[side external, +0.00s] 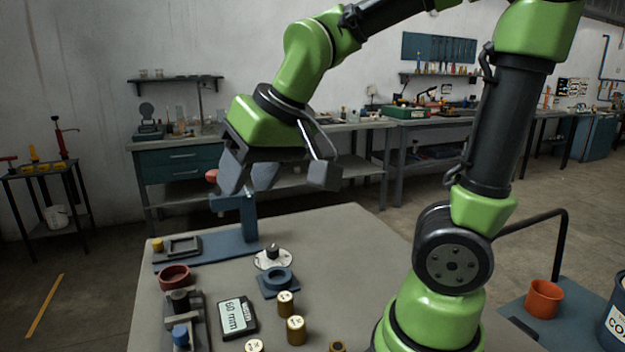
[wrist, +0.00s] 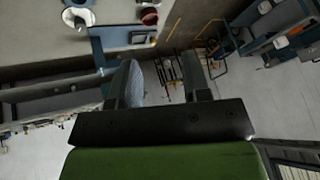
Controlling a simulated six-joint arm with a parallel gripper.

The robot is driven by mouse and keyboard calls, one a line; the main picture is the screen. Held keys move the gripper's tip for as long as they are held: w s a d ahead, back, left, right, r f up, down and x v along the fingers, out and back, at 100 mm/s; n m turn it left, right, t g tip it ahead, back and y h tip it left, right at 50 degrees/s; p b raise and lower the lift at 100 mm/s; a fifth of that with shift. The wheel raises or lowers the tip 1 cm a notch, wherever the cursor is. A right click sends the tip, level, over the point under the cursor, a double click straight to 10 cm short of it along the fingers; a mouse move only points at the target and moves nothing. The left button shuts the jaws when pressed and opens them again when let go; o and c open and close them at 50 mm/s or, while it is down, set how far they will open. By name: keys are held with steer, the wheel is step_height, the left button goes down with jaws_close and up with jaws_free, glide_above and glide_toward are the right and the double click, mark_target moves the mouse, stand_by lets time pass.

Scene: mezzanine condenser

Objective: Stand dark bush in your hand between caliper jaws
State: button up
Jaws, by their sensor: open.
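My gripper (side external: 248,184) is open and empty, raised high above the back of the table. Its two fingers also show apart in the wrist view (wrist: 162,60), with nothing between them. A dark bush (side external: 179,299) stands upright at the front left of the table, in a grey caliper-like fixture (side external: 168,326). It seems to be between the fixture's jaws, but contact with them is too small to tell. A blue cylinder (side external: 180,336) is nearer on the same fixture. A display (side external: 236,316) beside it reads about 60 mm.
A blue post (side external: 249,218) rises from a blue base plate below my gripper. The table's right rear (side external: 345,235) is clear.

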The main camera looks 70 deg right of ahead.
steer(key=s+a+r+t+y, duration=0.1)
steer(key=s+a, duration=0.1)
steer(key=s, duration=0.7)
steer(key=shift+s+y, duration=0.15)
steer(key=shift+y, duration=0.15)
